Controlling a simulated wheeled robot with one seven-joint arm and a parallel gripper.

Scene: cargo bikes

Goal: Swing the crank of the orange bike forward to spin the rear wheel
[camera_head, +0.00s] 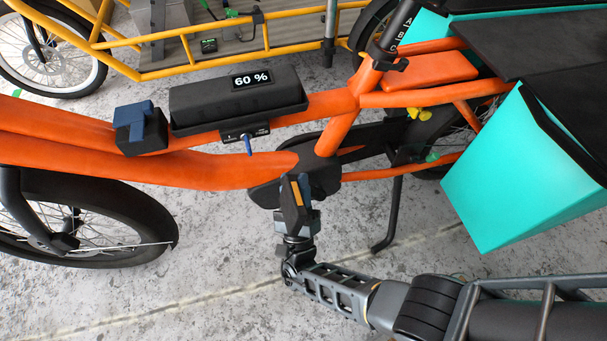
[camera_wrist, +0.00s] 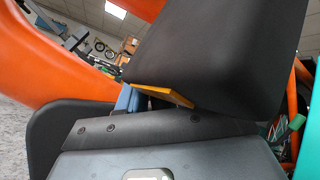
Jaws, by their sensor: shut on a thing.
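The orange bike (camera_head: 225,172) stands across the head view, its dark chain case (camera_head: 265,193) low in the middle. My gripper (camera_head: 294,215) is in front of this case, shut on a dark pedal (camera_head: 293,188) with an amber strip. In the wrist view the pedal (camera_wrist: 205,55) is a large dark slab, its amber strip (camera_wrist: 165,96) beside a blue finger pad. The crank arm is mostly hidden behind pedal and gripper. The rear wheel (camera_head: 447,150) shows only partly behind the turquoise box.
A turquoise box (camera_head: 510,190) hangs at the rear of the bike. A black kickstand (camera_head: 388,215) reaches the concrete floor, right of my gripper. A front wheel (camera_head: 120,215) is at the left. A yellow cargo bike (camera_head: 190,65) stands behind. Floor below the frame is clear.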

